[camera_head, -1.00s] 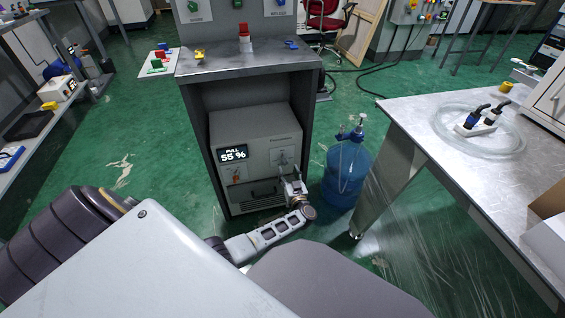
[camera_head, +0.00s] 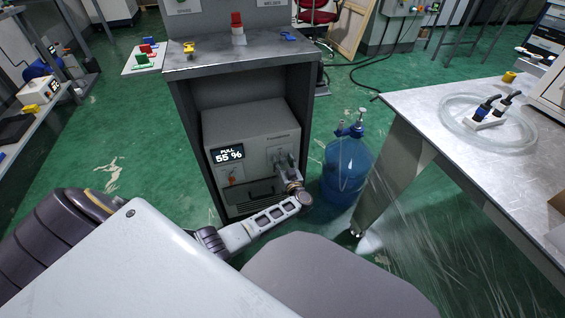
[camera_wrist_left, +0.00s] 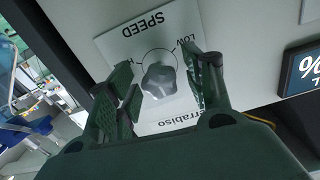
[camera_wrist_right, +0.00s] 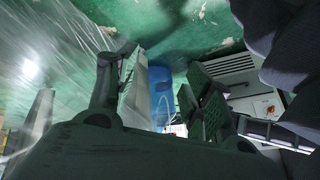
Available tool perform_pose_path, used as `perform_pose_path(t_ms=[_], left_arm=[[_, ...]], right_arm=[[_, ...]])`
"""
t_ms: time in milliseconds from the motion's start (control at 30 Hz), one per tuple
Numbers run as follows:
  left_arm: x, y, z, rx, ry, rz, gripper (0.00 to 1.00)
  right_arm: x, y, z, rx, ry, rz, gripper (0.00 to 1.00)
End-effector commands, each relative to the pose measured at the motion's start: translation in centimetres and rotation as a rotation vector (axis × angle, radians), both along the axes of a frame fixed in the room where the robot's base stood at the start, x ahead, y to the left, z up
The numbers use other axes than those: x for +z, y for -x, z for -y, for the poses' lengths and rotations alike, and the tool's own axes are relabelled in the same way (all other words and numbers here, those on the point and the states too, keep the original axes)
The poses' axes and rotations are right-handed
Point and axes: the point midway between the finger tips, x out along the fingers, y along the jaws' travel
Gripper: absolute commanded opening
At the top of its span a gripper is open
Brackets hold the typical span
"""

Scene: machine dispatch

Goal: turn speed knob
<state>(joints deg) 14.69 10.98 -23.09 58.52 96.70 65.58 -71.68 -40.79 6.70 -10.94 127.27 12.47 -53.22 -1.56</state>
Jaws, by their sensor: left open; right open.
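The speed knob (camera_wrist_left: 158,80) is grey and lobed, on a white SPEED plate (camera_wrist_left: 128,42) with a LOW mark, in the left wrist view. My left gripper (camera_wrist_left: 166,76) is open, with one finger on each side of the knob. A gap shows between the knob and the left finger; contact cannot be told. In the head view this gripper (camera_head: 284,160) is at the right of the grey machine's (camera_head: 250,120) front and hides the knob. The machine's display (camera_head: 228,155) reads 55 %. My right gripper (camera_wrist_right: 168,85) is open and empty in the right wrist view.
The machine stands inside a dark cabinet (camera_head: 190,130). A blue water jug (camera_head: 345,172) stands on the floor just right of it. A metal table (camera_head: 480,150) with coiled tubing is at the right. An orange switch (camera_head: 232,178) sits below the display.

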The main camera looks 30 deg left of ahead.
Motion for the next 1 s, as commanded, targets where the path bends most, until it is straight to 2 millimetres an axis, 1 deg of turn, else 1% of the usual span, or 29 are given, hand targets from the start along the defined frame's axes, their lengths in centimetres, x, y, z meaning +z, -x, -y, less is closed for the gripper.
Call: perform_pose_path(t_ms=[67,433,633,733,800,1000], left_arm=[[0.0,0.0,0.0,0.000,0.000,0.000,0.51],[0.0,0.0,0.0,0.000,0.000,0.000,0.04],[0.1,0.0,0.0,0.001,-0.004,-0.003,0.04],[0.3,-0.1,-0.2,0.005,-0.012,-0.007,0.04],[0.5,-0.2,-0.4,0.006,-0.022,-0.013,0.04],[0.9,-0.3,-0.8,0.014,-0.049,-0.032,0.04]], right_arm=[[0.0,0.0,0.0,0.000,0.000,0.000,0.51],[0.0,0.0,0.0,0.000,0.000,0.000,0.51],[0.2,0.1,0.1,0.003,0.005,-0.008,0.51],[0.6,0.4,0.2,0.009,0.014,-0.025,0.51],[2.0,0.1,0.2,0.017,0.025,-0.026,0.51],[4.2,0.1,0.7,0.032,0.058,-0.055,0.51]])
